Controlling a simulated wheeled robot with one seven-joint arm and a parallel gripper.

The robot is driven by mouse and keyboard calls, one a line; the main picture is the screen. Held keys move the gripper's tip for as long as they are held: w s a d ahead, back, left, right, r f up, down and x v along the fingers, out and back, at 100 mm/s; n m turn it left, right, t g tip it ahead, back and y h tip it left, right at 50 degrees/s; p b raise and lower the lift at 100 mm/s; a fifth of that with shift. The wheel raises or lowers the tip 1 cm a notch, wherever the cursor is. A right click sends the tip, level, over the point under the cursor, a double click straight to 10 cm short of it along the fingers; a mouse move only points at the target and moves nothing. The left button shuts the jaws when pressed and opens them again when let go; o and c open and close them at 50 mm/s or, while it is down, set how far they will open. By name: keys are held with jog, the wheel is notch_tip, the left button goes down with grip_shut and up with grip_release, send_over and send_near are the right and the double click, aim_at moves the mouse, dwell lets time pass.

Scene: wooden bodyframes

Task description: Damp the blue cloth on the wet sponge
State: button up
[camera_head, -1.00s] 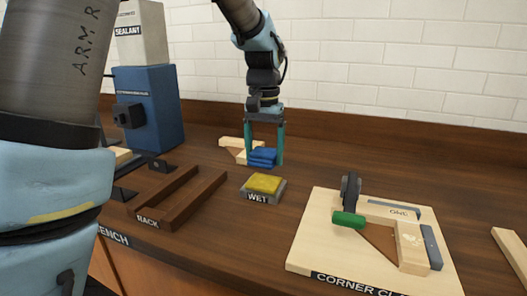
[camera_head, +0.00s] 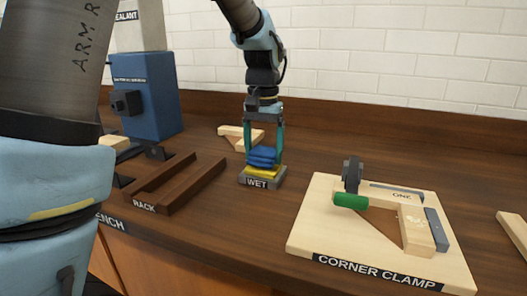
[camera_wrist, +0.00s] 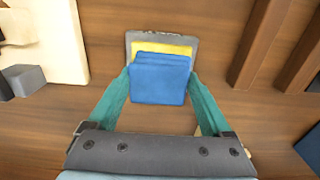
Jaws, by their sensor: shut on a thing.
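The folded blue cloth (camera_head: 262,157) is between the teal fingers of my gripper (camera_head: 263,160), which is shut on it. It is over the yellow sponge (camera_head: 258,173), which lies in the grey tray labelled WET (camera_head: 279,179). In the head view the cloth's underside looks to be at the sponge's top; I cannot tell how firmly it presses. In the wrist view the cloth (camera_wrist: 160,82) covers most of the sponge (camera_wrist: 165,48), with a yellow strip showing beyond it. The fingertips of my gripper (camera_wrist: 159,78) are at the cloth's two sides.
The brown wooden rack (camera_head: 188,186) stands left of the wet tray. The corner clamp board (camera_head: 315,235), with a green-handled clamp (camera_head: 351,201), is to the right. A light wooden corner piece (camera_head: 231,131) lies behind, and a blue machine (camera_head: 150,100) stands back left.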

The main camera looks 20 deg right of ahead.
aim_at(263, 151)
jog(key=shift+f, duration=0.65)
dwell(1.9)
jog(key=shift+r, duration=0.15)
notch_tip(263, 151, up, 7)
jog(key=p, duration=0.6)
dwell(0.8)
